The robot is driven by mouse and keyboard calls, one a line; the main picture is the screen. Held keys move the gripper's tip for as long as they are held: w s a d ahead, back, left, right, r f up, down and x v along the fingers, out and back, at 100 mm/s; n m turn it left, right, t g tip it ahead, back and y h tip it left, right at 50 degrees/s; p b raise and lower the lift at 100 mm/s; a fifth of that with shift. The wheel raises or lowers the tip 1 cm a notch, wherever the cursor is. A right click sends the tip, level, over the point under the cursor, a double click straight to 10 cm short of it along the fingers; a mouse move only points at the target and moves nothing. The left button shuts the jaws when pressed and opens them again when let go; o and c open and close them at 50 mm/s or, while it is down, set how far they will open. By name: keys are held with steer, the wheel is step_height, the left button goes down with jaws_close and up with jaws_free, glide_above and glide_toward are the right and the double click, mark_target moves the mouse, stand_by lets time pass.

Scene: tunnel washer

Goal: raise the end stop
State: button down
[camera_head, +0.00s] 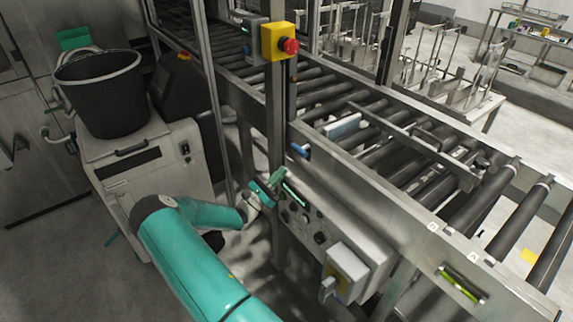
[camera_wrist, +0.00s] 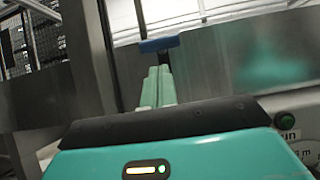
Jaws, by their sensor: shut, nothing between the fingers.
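A blue handle (camera_head: 300,150) sticks out of the conveyor's steel side rail. In the wrist view the blue handle (camera_wrist: 160,44) is a short crossbar on a dark stem, just beyond my fingertips. My gripper (camera_head: 281,174) is below and left of the handle, beside the control panel. Its pale green fingers (camera_wrist: 158,72) are together and empty, pointing at the handle; I cannot tell whether they touch it. A pale blue block (camera_head: 342,126) lies among the rollers behind the handle. I cannot tell which part is the end stop itself.
The roller conveyor (camera_head: 437,228) runs along the right. A yellow box with a red emergency button (camera_head: 278,42) is on the post above my gripper. A control panel (camera_head: 318,222) and grey-yellow switch box (camera_head: 345,272) are close below. A black bucket (camera_head: 100,92) stands on a cabinet at left.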

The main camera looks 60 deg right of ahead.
steer(key=v, duration=0.3)
steer(key=shift+w+a+f, duration=0.15)
stand_by(0.5)
steer(key=w+a+r+m+t+y, duration=0.1)
steer(key=a+r+m+t+y, duration=0.45)
steer(key=a, duration=0.85)
steer(key=w+a+r+m+t+y, duration=0.2)
steer(key=a+r+m+y, duration=0.5)
steer(key=a+r+y, duration=0.55)
steer(key=s+a+r+t+y, duration=0.1)
steer(key=s+a+r+t, duration=0.1)
steer(key=a, duration=0.6)
steer(key=s+a+r+t+y, duration=0.1)
steer(key=a+r+t, duration=0.3)
steer(key=a, duration=0.4)
steer(key=s+a+r+t+y, duration=0.2)
steer(key=a+r+t, duration=0.1)
steer(key=a, duration=0.5)
steer(key=shift+s+a, duration=0.4)
